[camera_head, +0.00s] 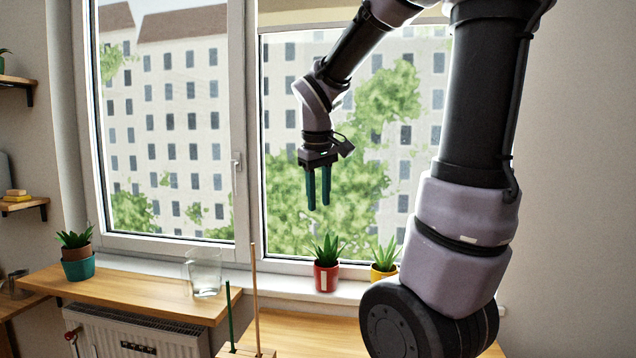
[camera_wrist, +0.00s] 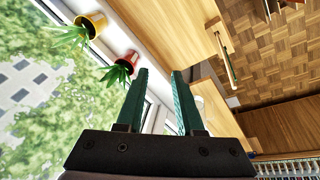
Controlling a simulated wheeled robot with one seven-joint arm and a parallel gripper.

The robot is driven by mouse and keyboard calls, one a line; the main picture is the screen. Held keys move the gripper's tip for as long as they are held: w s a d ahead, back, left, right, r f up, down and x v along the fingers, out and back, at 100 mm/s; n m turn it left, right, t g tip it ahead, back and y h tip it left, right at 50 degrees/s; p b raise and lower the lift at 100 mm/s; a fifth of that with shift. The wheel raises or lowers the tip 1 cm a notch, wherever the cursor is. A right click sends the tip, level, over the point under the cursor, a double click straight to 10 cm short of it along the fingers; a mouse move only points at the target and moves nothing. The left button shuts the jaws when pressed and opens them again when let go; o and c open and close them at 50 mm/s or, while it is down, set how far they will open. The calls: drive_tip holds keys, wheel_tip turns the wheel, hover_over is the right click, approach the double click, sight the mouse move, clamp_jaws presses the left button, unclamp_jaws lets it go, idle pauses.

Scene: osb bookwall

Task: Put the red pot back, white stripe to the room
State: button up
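The red pot (camera_head: 326,278) holds a spiky green plant and stands upright on the windowsill (camera_head: 286,285). Its white stripe shows on the side facing the head camera, toward the room. My gripper (camera_head: 318,207) hangs fingers-down above the red pot, clear of the plant's leaves. Its two green fingers are apart with nothing between them. In the wrist view the red pot (camera_wrist: 129,58) shows just left of the open fingertips (camera_wrist: 161,72), not between them; its stripe cannot be made out there.
A yellow pot (camera_head: 384,272) with a plant stands on the sill right of the red pot. A clear glass (camera_head: 205,272) and a teal pot (camera_head: 79,268) stand on the wooden ledge at left. Thin upright sticks (camera_head: 254,300) rise in front. The window is behind.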

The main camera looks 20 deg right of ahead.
drive_tip(key=s+a+r+m+t+y, duration=0.3)
drive_tip(key=s+a+r+m+t, duration=0.1)
drive_tip(key=s, duration=0.7)
drive_tip(key=a+r+m, duration=0.1)
drive_tip(key=m, duration=0.1)
drive_tip(key=shift+m+y, duration=0.3)
drive_tip(key=shift+m, duration=0.1)
drive_tip(key=shift+s+r, duration=0.1)
